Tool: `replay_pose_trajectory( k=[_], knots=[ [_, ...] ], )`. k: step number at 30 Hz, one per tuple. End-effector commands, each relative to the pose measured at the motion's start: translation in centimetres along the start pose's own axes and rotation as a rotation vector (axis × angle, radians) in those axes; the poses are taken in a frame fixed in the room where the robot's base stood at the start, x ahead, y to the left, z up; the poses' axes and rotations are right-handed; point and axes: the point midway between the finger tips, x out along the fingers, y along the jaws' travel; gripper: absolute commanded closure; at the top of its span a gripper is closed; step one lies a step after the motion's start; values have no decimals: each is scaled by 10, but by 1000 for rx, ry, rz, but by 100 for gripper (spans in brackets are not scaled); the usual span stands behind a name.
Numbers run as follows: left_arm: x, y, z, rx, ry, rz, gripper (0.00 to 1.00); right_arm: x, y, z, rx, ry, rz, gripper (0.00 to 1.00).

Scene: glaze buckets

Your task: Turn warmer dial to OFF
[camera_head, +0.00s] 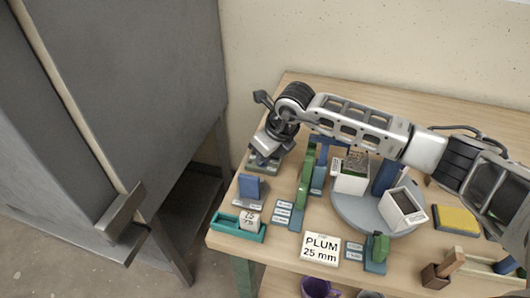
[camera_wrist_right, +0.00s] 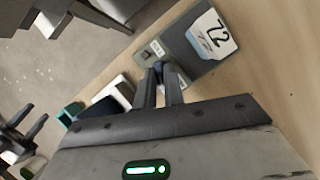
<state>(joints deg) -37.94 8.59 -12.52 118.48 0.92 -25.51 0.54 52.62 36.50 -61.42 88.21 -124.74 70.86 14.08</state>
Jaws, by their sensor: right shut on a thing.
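The warmer appears to be the grey-green box at the table's back left corner, partly under my right gripper (camera_head: 262,152) in the head view. The right wrist view shows the warmer (camera_wrist_right: 180,62) with a white label reading 72 (camera_wrist_right: 212,34) and a small dark dial (camera_wrist_right: 160,68). My right gripper (camera_wrist_right: 162,84) is shut on the dial, with its fingertips at the box's near edge. The dial's marks are too small to read. What looks like my left gripper (camera_wrist_right: 24,140) shows at the left of the right wrist view, its dark fingers apart and empty, away from the warmer.
A teal tray (camera_head: 222,226) with a marked cube (camera_head: 250,219) and a blue block (camera_head: 249,187) stand nearer on the table's left. A round grey turntable (camera_head: 350,210) bears white buckets. A PLUM 25 mm card (camera_head: 320,249) stands in front. A grey cabinet (camera_head: 130,80) stands left.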

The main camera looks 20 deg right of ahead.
Motion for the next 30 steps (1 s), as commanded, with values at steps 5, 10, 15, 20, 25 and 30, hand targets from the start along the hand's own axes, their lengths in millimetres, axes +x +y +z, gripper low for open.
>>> replay_pose_trajectory(
  k=[5,10,15,20,25,30],
  knots=[
    [0,0,0,0,-1,0,61,-1,-1,0,4,1,-2,100],
    [0,0,1,0,-3,0,61,-1,-1,0,4,1,-1,71],
    [0,0,3,0,-7,0,61,0,-1,0,3,0,-1,68],
    [1,0,4,0,-10,0,61,-2,-1,0,2,0,0,68],
    [2,0,6,-1,-10,0,61,-20,-1,0,1,-2,-1,68],
    [3,1,8,-3,-10,2,61,-58,-1,0,0,-4,-4,68]
  ],
)
